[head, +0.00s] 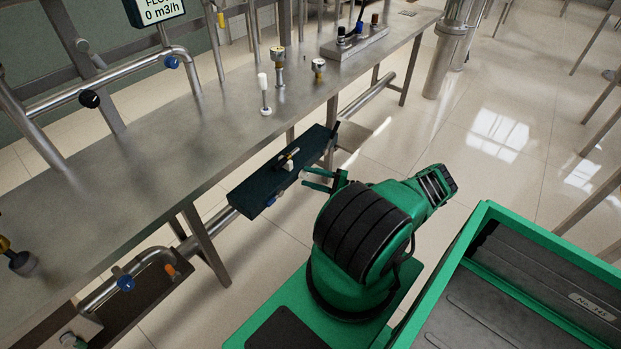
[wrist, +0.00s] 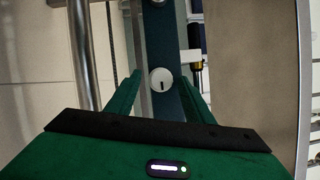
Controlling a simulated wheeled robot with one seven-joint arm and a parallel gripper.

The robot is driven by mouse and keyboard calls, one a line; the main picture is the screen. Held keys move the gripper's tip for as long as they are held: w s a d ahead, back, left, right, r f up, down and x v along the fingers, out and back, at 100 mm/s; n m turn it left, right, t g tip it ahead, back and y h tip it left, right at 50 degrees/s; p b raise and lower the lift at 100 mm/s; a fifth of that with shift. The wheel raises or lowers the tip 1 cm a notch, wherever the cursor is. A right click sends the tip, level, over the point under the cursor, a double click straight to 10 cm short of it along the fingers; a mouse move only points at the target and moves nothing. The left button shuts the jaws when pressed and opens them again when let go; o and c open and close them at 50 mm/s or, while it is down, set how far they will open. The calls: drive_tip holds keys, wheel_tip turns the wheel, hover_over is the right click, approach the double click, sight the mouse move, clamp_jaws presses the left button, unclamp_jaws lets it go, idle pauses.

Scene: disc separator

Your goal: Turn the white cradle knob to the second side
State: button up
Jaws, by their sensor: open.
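The white cradle knob (wrist: 161,80) is a round white disc with a short dark mark, seen face-on in the wrist view. It sits on a dark teal housing (wrist: 166,30). In the head view, a small white knob (head: 288,166) shows on the front of the dark box (head: 262,187) below the bench edge. My gripper (head: 304,178) is open and points at the box front. In the wrist view, its two green fingers (wrist: 162,75) lie left and right of the knob, with gaps on both sides. I cannot tell the exact distance to the knob.
A steel bench (head: 190,150) runs behind the box, with a white-topped valve (head: 264,90) and other fittings on it. A bench leg (head: 207,248) and a pipe (head: 219,222) lie left of the box. A black-handled lever (wrist: 195,57) sits close right of the knob.

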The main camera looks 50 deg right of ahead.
drive_tip(key=v, duration=1)
drive_tip(key=shift+s+d, duration=0.25)
drive_tip(key=shift+s, duration=0.1)
drive_tip(key=shift+f, duration=0.1)
